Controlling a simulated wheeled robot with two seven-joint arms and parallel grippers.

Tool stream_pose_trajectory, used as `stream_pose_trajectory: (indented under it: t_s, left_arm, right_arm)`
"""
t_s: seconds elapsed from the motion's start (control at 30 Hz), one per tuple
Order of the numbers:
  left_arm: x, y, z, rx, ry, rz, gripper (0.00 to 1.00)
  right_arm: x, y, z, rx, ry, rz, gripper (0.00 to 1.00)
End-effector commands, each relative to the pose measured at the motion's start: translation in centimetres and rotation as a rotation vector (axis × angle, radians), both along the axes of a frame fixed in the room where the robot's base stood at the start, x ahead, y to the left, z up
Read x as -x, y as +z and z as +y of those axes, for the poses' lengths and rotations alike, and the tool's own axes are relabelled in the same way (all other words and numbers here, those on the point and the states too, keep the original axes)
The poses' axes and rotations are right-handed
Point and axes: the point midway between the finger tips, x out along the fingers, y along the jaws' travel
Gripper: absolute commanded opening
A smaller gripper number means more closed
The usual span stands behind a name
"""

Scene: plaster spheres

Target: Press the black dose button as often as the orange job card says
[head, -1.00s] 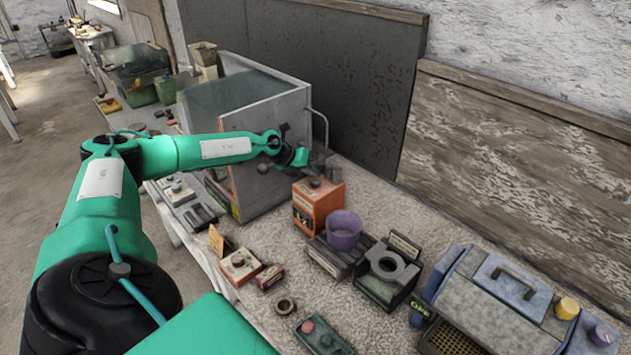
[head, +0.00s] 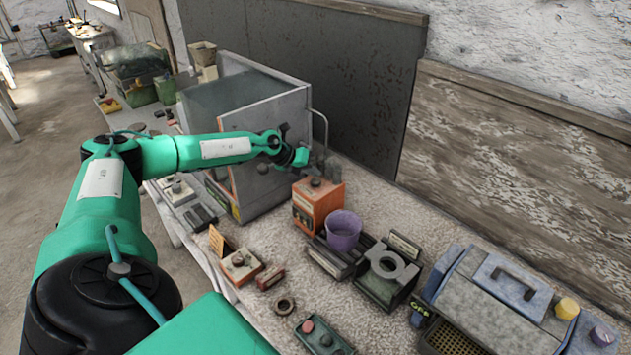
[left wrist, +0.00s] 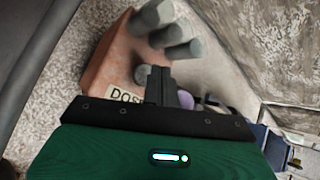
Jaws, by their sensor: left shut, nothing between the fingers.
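The orange dose box (head: 318,207) stands on the bench right of the large grey cabinet, with a dark round button (head: 315,182) on top. My left gripper (head: 322,166) is just above and behind that box, shut and empty. In the left wrist view its closed fingers (left wrist: 160,84) are over the orange box (left wrist: 108,62), beside a grey round knob (left wrist: 141,74); I cannot tell whether they touch. Part of a "DOS" label shows there. A small orange card (head: 217,240) stands upright at the left; its writing is too small to read. My right gripper is not in view.
A purple cup (head: 343,230) stands in front of the orange box, next to a dark ring-topped stand (head: 388,272). The grey cabinet (head: 262,160) is close on the left.

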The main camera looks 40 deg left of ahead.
Motion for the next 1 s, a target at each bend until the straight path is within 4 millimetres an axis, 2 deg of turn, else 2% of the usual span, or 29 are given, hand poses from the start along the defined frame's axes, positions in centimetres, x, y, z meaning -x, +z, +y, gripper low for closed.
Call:
stream_pose_trajectory:
  t_s: [1.0]
  left_arm:
    - [0.01,-0.96,-0.01,0.0,0.0,0.0,0.0]
  right_arm:
    - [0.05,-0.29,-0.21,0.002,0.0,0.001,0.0]
